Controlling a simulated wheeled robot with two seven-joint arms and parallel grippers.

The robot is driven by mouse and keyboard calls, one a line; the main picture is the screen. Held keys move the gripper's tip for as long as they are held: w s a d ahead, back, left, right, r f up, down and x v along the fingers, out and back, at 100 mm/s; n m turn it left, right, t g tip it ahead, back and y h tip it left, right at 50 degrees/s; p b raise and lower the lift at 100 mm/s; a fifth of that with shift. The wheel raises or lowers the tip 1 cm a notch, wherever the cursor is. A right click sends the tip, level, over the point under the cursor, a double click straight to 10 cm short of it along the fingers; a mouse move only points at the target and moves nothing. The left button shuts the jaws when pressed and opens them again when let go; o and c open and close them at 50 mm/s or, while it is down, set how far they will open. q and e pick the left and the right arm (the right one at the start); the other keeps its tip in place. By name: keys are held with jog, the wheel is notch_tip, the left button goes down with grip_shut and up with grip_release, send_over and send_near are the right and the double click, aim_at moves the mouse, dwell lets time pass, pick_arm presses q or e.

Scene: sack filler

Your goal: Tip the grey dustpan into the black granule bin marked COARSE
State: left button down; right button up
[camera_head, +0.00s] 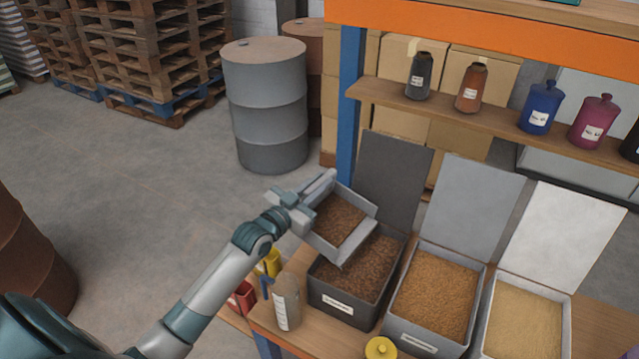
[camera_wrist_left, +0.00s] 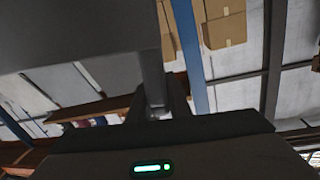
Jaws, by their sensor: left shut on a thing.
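The grey dustpan (camera_head: 323,248) holds brown granules (camera_head: 339,221) and hangs over the back left part of an open black bin (camera_head: 363,312) with dark brown granules in it. The bin has a white label on its front, too small to read, and its dark lid stands up behind. My left gripper (camera_head: 299,206) is shut on the dustpan at its back left side. The pan looks about level or slightly tilted, apart from the bin. In the left wrist view a large dark grey surface (camera_wrist_left: 75,35), probably the dustpan, fills the upper left. My right gripper is not in view.
A grey bin (camera_head: 418,338) and a white bin (camera_head: 490,347) with paler granules stand to the right, lids up. A bottle (camera_head: 287,301) stands left of the black bin. A shelf (camera_head: 500,113) with bottles and a blue post (camera_head: 350,105) are behind.

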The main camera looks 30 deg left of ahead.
pick_arm(q)
jog(key=s+d+r+m+p, duration=0.1)
jog(key=d+r+m+p, duration=0.1)
jog(key=d+m, duration=0.3)
jog(key=s+d+r+m+p, duration=0.2)
jog(key=d+m, duration=0.4)
jog(key=d, duration=0.7)
jog(key=shift+s+d+r+p, duration=0.15)
jog(key=shift+d+r+p, duration=0.15)
jog(key=shift+r, duration=0.1)
dwell(0.6)
jog(key=shift+r, duration=0.1)
dwell(0.5)
